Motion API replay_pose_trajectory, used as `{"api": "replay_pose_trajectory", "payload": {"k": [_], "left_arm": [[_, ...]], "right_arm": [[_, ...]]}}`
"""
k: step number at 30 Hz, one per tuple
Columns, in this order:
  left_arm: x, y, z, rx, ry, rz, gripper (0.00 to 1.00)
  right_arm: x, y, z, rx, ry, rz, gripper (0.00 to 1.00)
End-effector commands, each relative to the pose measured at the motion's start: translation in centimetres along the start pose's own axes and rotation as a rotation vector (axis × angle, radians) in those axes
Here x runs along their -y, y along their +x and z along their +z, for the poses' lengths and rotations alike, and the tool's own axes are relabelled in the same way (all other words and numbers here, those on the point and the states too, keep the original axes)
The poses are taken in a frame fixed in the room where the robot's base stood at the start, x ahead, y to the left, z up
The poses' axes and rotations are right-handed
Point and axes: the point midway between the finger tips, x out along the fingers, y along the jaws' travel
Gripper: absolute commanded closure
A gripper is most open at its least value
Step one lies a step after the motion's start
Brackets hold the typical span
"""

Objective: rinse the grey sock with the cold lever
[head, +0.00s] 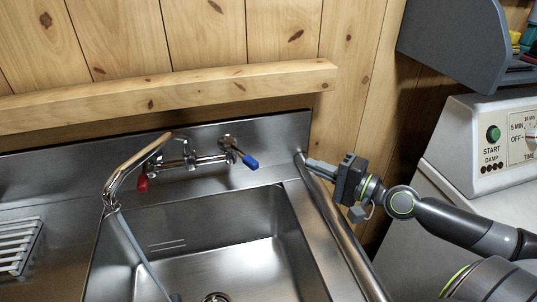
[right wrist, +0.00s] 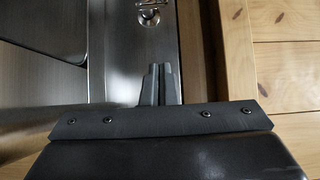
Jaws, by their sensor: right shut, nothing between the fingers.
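The cold lever, with a blue handle (head: 250,162), sits at the right end of the chrome tap on the sink's back wall. Its handle points down and right. My right gripper (head: 309,162) is shut and empty, to the right of the blue lever and apart from it, near the sink's back right corner. Its closed fingers show in the right wrist view (right wrist: 160,84). A thin pale line, water or a hose, runs from the spout (head: 112,200) down into the basin. A dark grey bit (head: 175,297) shows at its lower end; I cannot tell if it is the sock. My left gripper is not in view.
A red lever (head: 142,183) is at the tap's left. The steel sink (head: 230,262) has a raised right rim; a drain rack (head: 18,245) lies left. A wooden ledge (head: 160,92) runs above. A white machine (head: 490,145) and a grey shelf (head: 450,45) stand right.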

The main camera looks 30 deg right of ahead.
Motion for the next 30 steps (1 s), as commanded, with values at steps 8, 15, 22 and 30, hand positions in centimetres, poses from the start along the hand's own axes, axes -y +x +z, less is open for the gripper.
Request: {"api": "replay_pose_trajectory", "payload": {"k": [8,15,22,30], "left_arm": [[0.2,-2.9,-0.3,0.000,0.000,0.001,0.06],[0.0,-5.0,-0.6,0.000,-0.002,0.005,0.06],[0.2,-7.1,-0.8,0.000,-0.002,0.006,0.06],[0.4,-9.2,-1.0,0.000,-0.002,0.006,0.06]], "right_arm": [[0.5,1.1,0.4,0.011,0.010,-0.008,1.00],[0.7,2.6,0.9,0.024,0.011,-0.018,1.00],[0.7,4.8,1.0,0.024,0.011,-0.017,1.00],[0.7,8.8,1.1,0.025,0.012,-0.017,1.00]]}}
